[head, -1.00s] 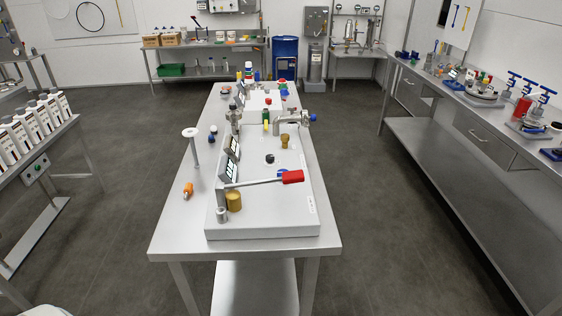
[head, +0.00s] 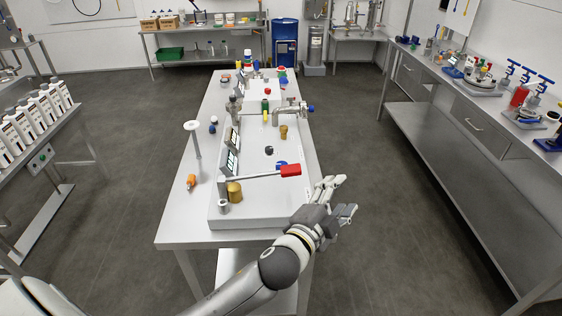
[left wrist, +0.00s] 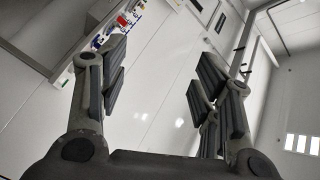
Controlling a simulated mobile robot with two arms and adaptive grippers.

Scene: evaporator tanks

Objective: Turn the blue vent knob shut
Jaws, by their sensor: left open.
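Several blue parts show on the steel table in the head view. One is a blue knob (head: 311,108) at the right end of a metal valve fitting (head: 287,115). I cannot tell which is the vent knob. My left gripper (head: 346,195) is open and empty beside the panel's near right corner, apart from both. It also shows open in the left wrist view (left wrist: 160,62), with nothing between its fingers. My right gripper is not in view.
A white panel box (head: 262,212) fills much of the table (head: 178,228). A long bench (head: 440,140) runs along the right, with clear floor between.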

